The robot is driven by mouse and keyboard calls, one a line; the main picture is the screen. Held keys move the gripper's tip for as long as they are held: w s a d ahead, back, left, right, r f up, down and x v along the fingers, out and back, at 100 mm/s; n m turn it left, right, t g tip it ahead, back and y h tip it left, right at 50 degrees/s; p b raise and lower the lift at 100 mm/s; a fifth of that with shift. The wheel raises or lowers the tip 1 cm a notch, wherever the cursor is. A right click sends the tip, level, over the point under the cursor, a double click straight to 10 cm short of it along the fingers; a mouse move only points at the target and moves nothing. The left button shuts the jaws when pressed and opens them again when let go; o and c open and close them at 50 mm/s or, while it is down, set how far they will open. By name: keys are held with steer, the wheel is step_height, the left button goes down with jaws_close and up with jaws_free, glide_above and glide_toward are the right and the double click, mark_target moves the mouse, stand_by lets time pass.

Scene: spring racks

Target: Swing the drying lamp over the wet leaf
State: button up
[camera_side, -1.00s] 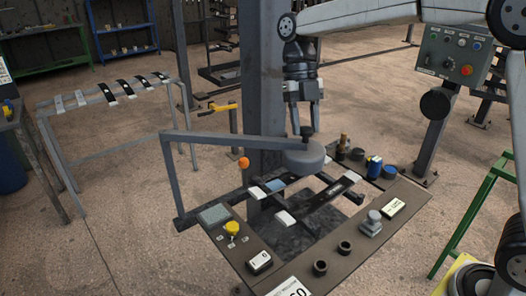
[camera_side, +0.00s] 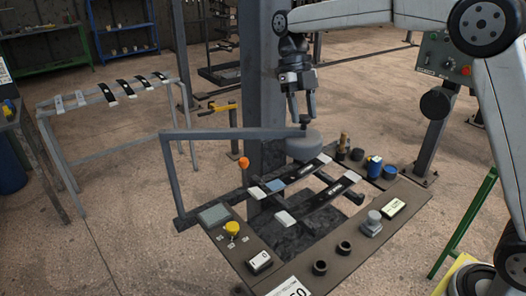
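The drying lamp has a round grey head (camera_side: 304,147) with a dark knob (camera_side: 304,121) on top. It hangs on a long grey swing arm (camera_side: 235,134) from a post at the left. My gripper (camera_side: 303,113) points down with its fingers at the knob, seemingly shut on it. Two dark leaves with pale ends lie across the bench frame: a farther leaf (camera_side: 298,175) and a nearer leaf (camera_side: 335,194) with white marking. I cannot tell which is wet. The lamp head is in the picture just behind the farther leaf.
A thick grey column (camera_side: 262,80) stands behind the lamp. The bench front (camera_side: 300,268) carries a yellow knob (camera_side: 232,228), a grey button and dark rings. Bottles and a blue can (camera_side: 374,166) stand at right. A rack (camera_side: 95,96) of several strips stands left.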

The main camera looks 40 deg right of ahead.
steer(key=o, duration=0.3)
steer(key=shift+r, duration=0.15)
steer(key=shift+v, duration=3.75)
